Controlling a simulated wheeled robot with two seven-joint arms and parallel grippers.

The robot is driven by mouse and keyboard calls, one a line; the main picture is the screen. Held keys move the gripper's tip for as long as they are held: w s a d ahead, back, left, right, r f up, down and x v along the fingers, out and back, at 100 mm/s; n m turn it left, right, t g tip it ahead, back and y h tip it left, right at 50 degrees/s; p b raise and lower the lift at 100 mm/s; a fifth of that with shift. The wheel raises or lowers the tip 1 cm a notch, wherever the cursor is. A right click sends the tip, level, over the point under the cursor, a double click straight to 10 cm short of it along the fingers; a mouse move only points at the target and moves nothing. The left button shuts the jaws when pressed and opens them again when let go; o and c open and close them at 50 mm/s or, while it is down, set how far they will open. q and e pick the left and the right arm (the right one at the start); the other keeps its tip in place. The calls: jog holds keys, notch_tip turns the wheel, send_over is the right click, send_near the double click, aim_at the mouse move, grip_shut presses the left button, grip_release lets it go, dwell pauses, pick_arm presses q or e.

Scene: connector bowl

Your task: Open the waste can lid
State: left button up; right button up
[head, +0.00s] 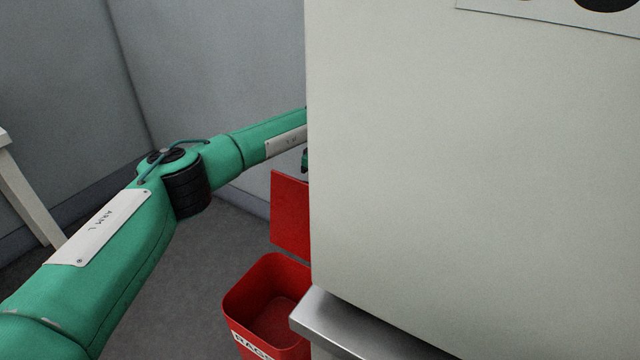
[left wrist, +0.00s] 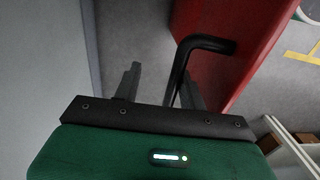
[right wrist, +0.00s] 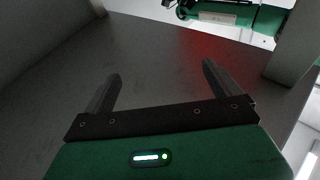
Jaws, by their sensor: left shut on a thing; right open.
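The red waste can (head: 268,305) stands on the floor at the lower middle of the head view, and its inside shows from above. Its red lid (head: 290,215) stands raised, roughly upright, at the can's far side; its right part is hidden behind a large pale box. The lid also shows in the left wrist view (left wrist: 235,75), with a black bent handle (left wrist: 205,44). My left gripper (left wrist: 158,80) is shut on this handle, which runs down between its fingers. My right gripper (right wrist: 160,75) is open and empty in the right wrist view; it is not in the head view.
A large pale box (head: 470,170) fills the right half of the head view, above a metal-edged table (head: 345,325) beside the can. Grey walls (head: 215,60) stand behind my left arm. A pale table leg (head: 28,195) is at the far left. Grey floor (head: 195,275) is clear left of the can.

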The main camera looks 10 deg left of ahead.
pick_arm(q)
jog(key=shift+r, duration=0.25)
notch_tip(320, 180, up, 14)
jog(key=p, duration=0.2)
jog(key=shift+w+f, duration=0.25)
jog(key=shift+w, duration=0.15)
pick_arm(e)
jog(key=s+a+f+g, duration=0.1)
jog(key=s+f+g, duration=0.1)
jog(key=f, duration=0.3)
jog(key=s+a+f+g, duration=0.1)
jog(key=s+f+g, duration=0.1)
jog(key=f+g, duration=0.2)
jog(key=shift+a+f, duration=0.3)
jog(key=shift+f, duration=0.1)
pick_arm(q)
jog(key=shift+d, duration=0.1)
